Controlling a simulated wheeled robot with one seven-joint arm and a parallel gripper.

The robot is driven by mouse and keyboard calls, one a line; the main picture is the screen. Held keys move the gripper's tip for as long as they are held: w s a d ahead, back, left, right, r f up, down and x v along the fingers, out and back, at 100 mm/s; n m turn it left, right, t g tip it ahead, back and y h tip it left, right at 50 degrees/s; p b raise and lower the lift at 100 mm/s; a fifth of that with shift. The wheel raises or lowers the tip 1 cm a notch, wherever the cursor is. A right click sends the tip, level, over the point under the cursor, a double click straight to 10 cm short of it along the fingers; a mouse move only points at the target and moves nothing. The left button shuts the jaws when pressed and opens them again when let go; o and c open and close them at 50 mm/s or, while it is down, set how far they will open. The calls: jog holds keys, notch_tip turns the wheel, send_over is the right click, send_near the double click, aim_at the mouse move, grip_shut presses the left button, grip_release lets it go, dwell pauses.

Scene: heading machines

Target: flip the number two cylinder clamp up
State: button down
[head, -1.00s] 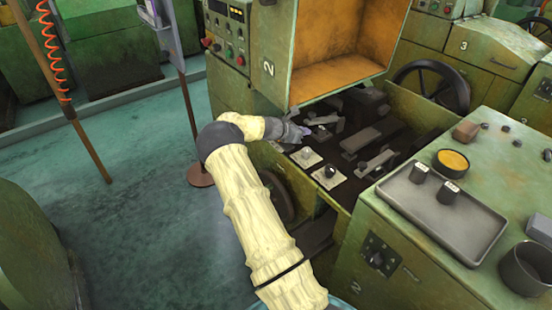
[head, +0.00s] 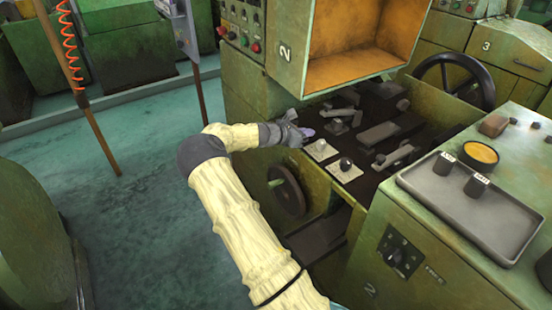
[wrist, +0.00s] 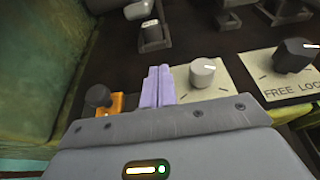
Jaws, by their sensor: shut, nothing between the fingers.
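The number two machine carries a white "2" on its green upper housing (head: 284,52). In its dark bed, below the orange-lined box, are several grey lever-like parts. I cannot tell for sure which part is the cylinder clamp. My gripper (head: 306,133) is at the bed's left edge, its purple fingers shut and empty. In the wrist view the fingers (wrist: 158,86) are between a black knob on an orange base (wrist: 98,98) and a white knob (wrist: 203,73).
A black knob on a "FREE LOCK" plate (wrist: 294,56) is to the right. The orange-lined box (head: 365,72) overhangs the bed. A handwheel (head: 455,82) stands behind. A grey tray (head: 475,205) sits on the cabinet at right. Open floor is at left.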

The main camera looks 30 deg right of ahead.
jog(key=v, duration=0.4)
jog(key=shift+a+r, duration=0.1)
jog(key=shift+a, duration=0.15)
jog(key=s+a+r+m+y+p, duration=0.4)
jog(key=s+a+m+y+p, duration=0.1)
jog(key=s+a+m, duration=0.1)
jog(key=s+a+r+m+y+p, duration=0.4)
jog(key=s+a+m+y+p, duration=0.1)
jog(key=s+a, duration=0.4)
jog(key=shift+s+a+m+p, duration=0.35)
jog(key=shift+a+m+p, duration=0.2)
jog(key=shift+a+m, duration=0.25)
jog(key=s+a+r+m+y, duration=0.2)
jog(key=s+a+m, duration=0.1)
jog(key=s+a, duration=0.3)
jog(key=s+a+r+m+t+y, duration=0.1)
jog(key=s+a+r+m+y, duration=0.1)
jog(key=s+a, duration=0.4)
jog(key=shift+s+a+r+m, duration=0.3)
jog(key=shift+a+r+m, duration=0.15)
jog(key=shift+a+m, duration=0.2)
